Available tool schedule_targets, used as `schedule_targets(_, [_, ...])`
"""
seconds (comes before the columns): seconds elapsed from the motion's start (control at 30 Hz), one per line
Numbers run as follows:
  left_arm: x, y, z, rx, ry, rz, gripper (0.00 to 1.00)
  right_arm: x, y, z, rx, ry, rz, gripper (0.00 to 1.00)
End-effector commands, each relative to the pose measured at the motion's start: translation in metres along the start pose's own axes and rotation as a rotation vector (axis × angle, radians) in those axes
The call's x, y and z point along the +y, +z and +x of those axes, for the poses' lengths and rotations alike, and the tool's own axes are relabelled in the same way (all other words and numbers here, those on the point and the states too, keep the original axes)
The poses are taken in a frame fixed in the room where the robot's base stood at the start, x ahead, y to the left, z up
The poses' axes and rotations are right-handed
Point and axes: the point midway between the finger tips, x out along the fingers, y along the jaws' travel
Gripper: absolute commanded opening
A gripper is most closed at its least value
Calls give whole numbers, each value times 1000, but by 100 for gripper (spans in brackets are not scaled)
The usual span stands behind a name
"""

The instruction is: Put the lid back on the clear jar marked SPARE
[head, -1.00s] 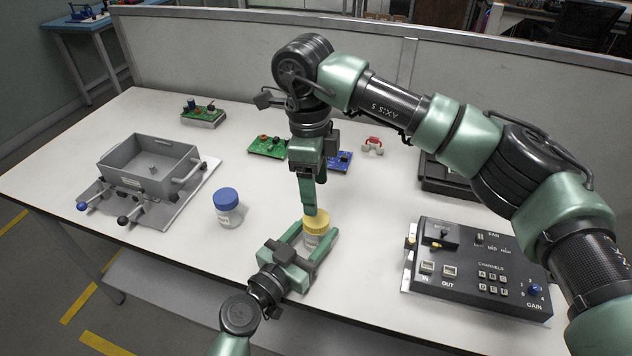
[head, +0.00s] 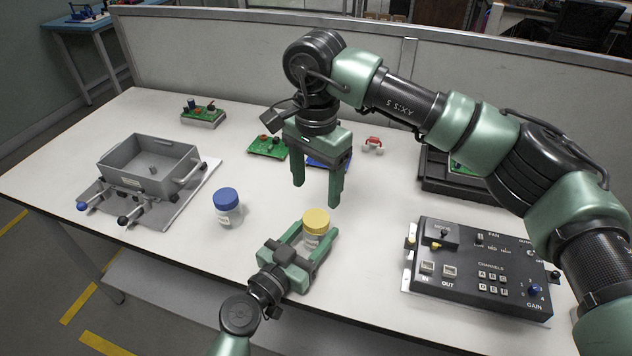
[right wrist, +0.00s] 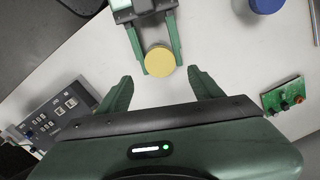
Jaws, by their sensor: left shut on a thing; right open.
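A clear jar (head: 312,242) stands on the table near its front edge, with a yellow lid (head: 316,221) on top. The lid looks seated, but I cannot tell whether it is screwed down. My left gripper (head: 314,246) is shut around the jar from the front. My right gripper (head: 316,200) is open and empty, above and behind the jar, its fingers pointing down. In the right wrist view the yellow lid (right wrist: 160,60) lies beyond the open fingers. A second jar (head: 229,215) with a blue lid (head: 226,197) stands to the left. The label writing is too small to read.
A grey bin (head: 148,165) on a plate with knobs stands at the left. A black control box (head: 480,270) is at the right front. Green circuit boards (head: 266,146) lie behind. The table between the blue-lidded jar and the bin is clear.

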Motion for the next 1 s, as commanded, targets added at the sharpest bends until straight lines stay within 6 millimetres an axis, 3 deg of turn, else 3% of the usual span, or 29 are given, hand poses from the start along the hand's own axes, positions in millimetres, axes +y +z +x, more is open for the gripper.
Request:
schedule_targets(0.17, [0, 0, 0, 0, 0, 0, 0, 0, 0, 8, -1, 2, 1, 66])
schedule_targets(0.63, [0, 0, 0, 0, 0, 0, 0, 0, 0, 72, -2, 2, 2, 66])
schedule_targets(1.0, [0, 0, 0, 0, 0, 0, 0, 0, 0, 80, 1, 1, 2, 66])
